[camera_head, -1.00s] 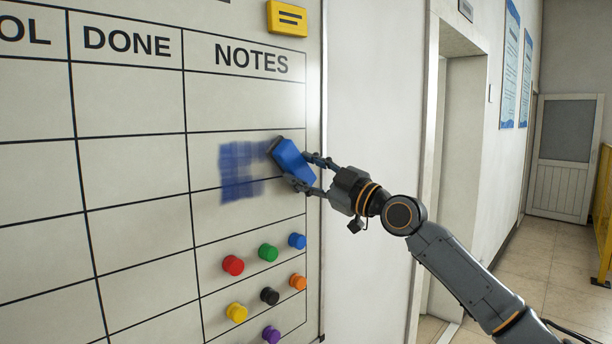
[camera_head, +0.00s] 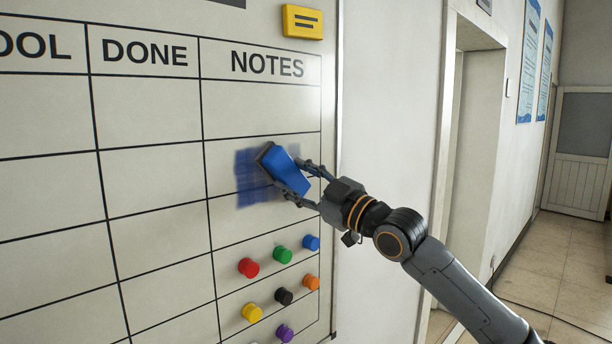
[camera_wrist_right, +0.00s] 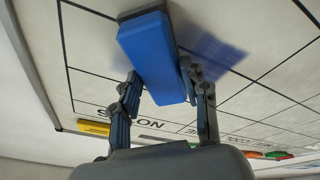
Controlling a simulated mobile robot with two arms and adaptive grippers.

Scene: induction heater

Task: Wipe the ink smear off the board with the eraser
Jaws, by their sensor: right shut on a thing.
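The whiteboard (camera_head: 150,110) fills the left of the head view, with a ruled grid and the columns DONE and NOTES. A blue ink smear (camera_head: 248,177) lies in the NOTES column; it also shows in the right wrist view (camera_wrist_right: 213,50). The blue eraser (camera_head: 290,173) with a dark pad is over the smear's right part and hides some of it. My right gripper (camera_head: 312,184) is shut on the eraser, its fingers on either side, as the right wrist view shows on the eraser (camera_wrist_right: 150,60). Whether the pad touches the board is hard to tell. My left gripper is not in view.
Several coloured round magnets, such as a red one (camera_head: 249,267), sit on the board below the smear. A yellow magnet plate (camera_head: 302,21) is at the board's top right. A doorway (camera_head: 470,150) and open floor (camera_head: 550,260) lie to the right.

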